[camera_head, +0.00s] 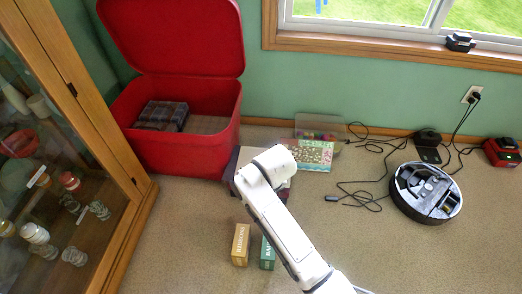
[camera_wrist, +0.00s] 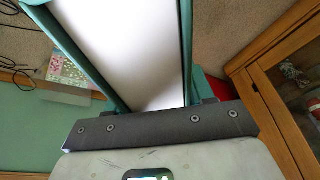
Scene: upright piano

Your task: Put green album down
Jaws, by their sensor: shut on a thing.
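In the wrist view my gripper (camera_wrist: 160,128) is shut on the green album (camera_wrist: 187,45), which shows a broad white face between teal edges and runs out of the top of the picture. In the head view a green spine (camera_head: 267,252) with pale lettering shows upright just below my arm, beside a yellow album (camera_head: 240,245). It looks like the held album. My arm hides the gripper there, and I cannot tell whether the album's bottom touches the carpet.
An open red chest (camera_head: 170,150) stands behind, holding dark plaid items. A dark box, partly behind my arm, and a patterned box (camera_head: 310,154) lie nearby. A robot vacuum (camera_head: 426,192) and cables are at right. A glass cabinet (camera_head: 75,150) stands left. Front right carpet is clear.

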